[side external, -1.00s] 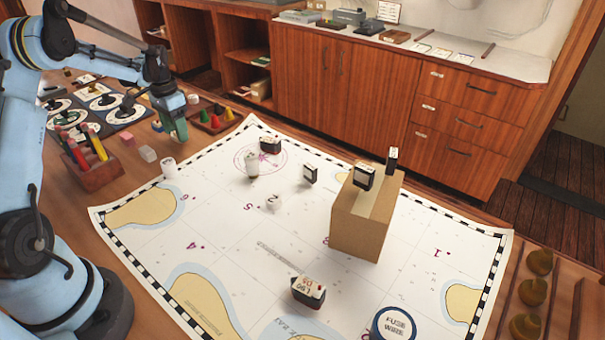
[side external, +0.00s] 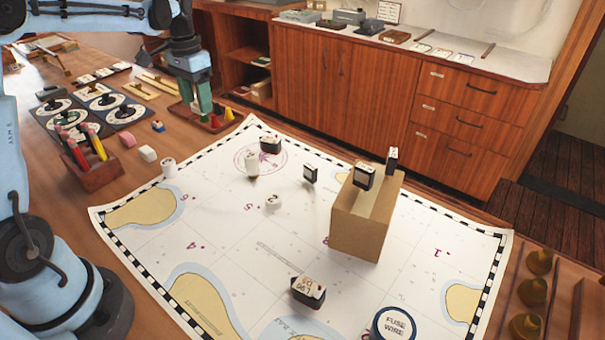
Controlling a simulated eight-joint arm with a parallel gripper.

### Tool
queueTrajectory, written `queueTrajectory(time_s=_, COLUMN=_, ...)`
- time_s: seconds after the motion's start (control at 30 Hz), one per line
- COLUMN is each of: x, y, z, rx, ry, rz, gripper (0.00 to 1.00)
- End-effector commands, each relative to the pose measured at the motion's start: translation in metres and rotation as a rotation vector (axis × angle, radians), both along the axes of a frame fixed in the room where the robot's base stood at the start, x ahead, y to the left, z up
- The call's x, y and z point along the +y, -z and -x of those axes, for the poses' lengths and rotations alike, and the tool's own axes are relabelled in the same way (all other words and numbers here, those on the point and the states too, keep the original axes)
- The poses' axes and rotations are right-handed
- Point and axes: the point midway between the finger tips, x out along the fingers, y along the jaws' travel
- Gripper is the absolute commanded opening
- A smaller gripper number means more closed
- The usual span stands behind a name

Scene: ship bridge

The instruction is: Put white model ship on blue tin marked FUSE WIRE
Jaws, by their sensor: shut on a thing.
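The blue tin (side external: 393,325) marked FUSE WIRE stands at the front right of the chart, its white lid up and its lower part cut off by the frame edge. My gripper (side external: 203,103) is at the back left, over the rack of coloured pegs, far from the tin. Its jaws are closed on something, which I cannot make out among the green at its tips. I cannot pick out a white model ship for certain in this view.
A cardboard box (side external: 358,222) with dark-and-white blocks on top stands on the chart (side external: 235,225). A block (side external: 308,291) lies left of the tin. White cylinders (side external: 252,163) stand farther back. A pencil holder (side external: 92,172) is at left. The chart's middle is fairly clear.

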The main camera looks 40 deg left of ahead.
Motion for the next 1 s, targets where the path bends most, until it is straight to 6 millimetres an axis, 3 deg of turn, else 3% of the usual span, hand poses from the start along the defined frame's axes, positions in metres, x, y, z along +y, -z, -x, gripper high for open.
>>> queueTrajectory(time_s=0.23, x=0.0, y=-0.06, z=0.0, rx=0.0, ry=0.0, rz=0.0, gripper=0.31)
queueTrajectory(time_s=0.6, x=0.0, y=-0.11, z=0.0, rx=0.0, ry=0.0, rz=0.0, gripper=0.31)
queueTrajectory(time_s=0.87, x=-0.059, y=-0.108, z=-0.025, rx=0.0, ry=0.163, rz=0.0, gripper=0.31)
queueTrajectory(time_s=1.0, x=-0.106, y=-0.108, z=-0.038, rx=0.0, ry=0.285, rz=0.0, gripper=0.31)
